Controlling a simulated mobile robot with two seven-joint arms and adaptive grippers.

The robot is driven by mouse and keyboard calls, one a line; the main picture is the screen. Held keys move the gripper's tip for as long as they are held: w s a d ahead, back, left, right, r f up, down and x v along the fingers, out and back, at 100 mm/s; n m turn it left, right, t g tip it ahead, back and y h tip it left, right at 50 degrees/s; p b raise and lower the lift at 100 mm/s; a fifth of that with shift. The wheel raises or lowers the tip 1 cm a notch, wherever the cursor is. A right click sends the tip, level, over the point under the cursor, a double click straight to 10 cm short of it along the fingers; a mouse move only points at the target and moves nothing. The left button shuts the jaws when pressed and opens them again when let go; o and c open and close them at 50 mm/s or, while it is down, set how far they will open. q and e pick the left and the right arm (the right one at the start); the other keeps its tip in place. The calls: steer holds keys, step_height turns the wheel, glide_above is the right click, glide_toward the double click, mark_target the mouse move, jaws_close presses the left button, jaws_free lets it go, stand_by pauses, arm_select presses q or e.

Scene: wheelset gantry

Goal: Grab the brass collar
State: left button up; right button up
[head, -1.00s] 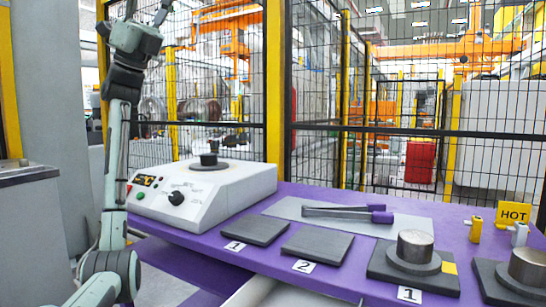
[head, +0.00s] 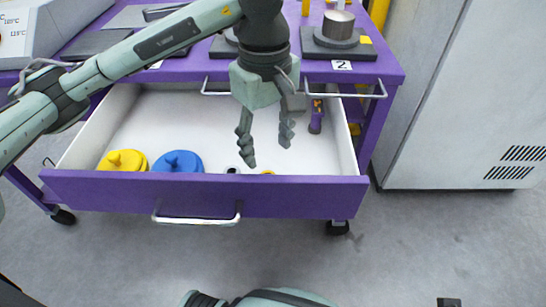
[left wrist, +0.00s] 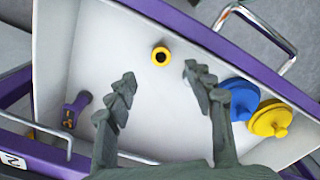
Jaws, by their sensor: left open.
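The brass collar (left wrist: 161,56) is a small yellow ring with a dark centre, lying on the white drawer floor in the left wrist view. In the head view only a sliver of it (head: 268,172) shows behind the drawer's front panel. My left gripper (head: 268,152) is open and empty, pointing down over the open drawer (head: 290,195). In the left wrist view its two fingers (left wrist: 157,85) stand apart, with the collar beyond the tips and between their lines. My right gripper is not in view.
A yellow lid-like piece (head: 123,160) and a blue one (head: 179,161) with knobs lie at the drawer's left. A purple-handled item (head: 316,116) lies at the right. A metal cylinder (head: 338,26) stands on the bench above.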

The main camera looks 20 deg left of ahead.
mark_target(268, 171)
arm_select(q)
step_height(268, 171, down, 8)
steer(key=shift+r+p, duration=0.1)
steer(key=shift+p, duration=0.2)
steer(key=shift+a, duration=0.1)
steer(key=c, duration=1.2)
jaws_close()
steer(key=shift+r, duration=0.15)
